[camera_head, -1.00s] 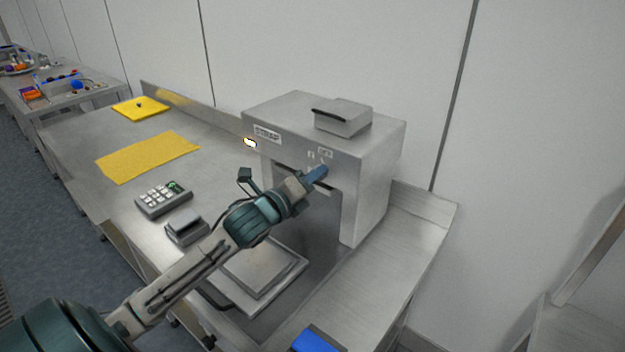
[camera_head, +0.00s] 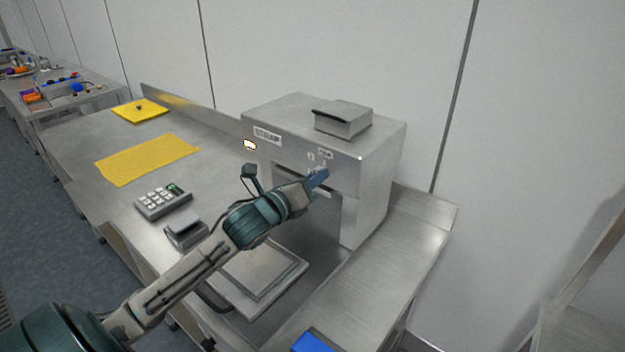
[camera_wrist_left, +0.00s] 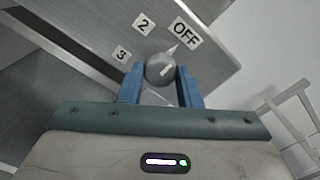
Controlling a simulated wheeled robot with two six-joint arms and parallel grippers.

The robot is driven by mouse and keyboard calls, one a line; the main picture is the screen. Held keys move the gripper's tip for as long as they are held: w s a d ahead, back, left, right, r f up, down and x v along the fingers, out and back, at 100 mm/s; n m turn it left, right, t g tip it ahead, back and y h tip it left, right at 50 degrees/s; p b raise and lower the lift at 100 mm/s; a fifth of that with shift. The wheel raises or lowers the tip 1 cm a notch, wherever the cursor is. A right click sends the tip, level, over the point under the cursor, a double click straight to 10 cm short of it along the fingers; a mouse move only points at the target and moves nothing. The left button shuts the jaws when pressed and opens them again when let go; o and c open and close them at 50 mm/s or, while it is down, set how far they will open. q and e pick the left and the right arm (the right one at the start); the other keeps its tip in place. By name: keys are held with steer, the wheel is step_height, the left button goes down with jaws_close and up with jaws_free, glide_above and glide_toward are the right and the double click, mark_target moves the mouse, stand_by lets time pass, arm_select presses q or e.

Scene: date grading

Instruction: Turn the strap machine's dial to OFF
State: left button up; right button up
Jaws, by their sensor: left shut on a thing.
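The strap machine (camera_head: 375,165) is a grey metal box on the steel bench, with a STRAP label and a lit indicator on its front. Its dial (camera_wrist_left: 158,67) is a round grey knob in the left wrist view, with labels 3, 2 and OFF around it. A pale pointer at the knob's edge points up and right, towards OFF (camera_wrist_left: 186,33). My left gripper (camera_head: 319,178) is at the front of the machine. Its blue fingers are shut on the dial, one on each side. In the head view the fingers hide the dial. My right gripper is not in view.
A keypad device (camera_head: 163,201) and a small grey box (camera_head: 186,230) stand left of my arm. A flat plate (camera_head: 290,283) lies below the arm. Yellow mats (camera_head: 148,160) lie farther left. A blue object (camera_head: 316,341) is at the bottom edge.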

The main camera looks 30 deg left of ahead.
arm_select(q)
steer(key=shift+f, duration=0.1)
steer(key=o, duration=1)
steer(key=shift+s, duration=0.1)
steer(key=shift+s+a+p, duration=0.15)
steer(key=shift+s+p, duration=0.1)
steer(key=shift+s, duration=1.5)
steer(key=shift+s+a+p, duration=0.15)
steer(key=shift+s+p, duration=0.05)
steer(key=shift+s, duration=1.6)
steer(key=shift+s+a+p, duration=0.15)
steer(key=shift+s+p, duration=0.1)
steer(key=shift+s, duration=1.5)
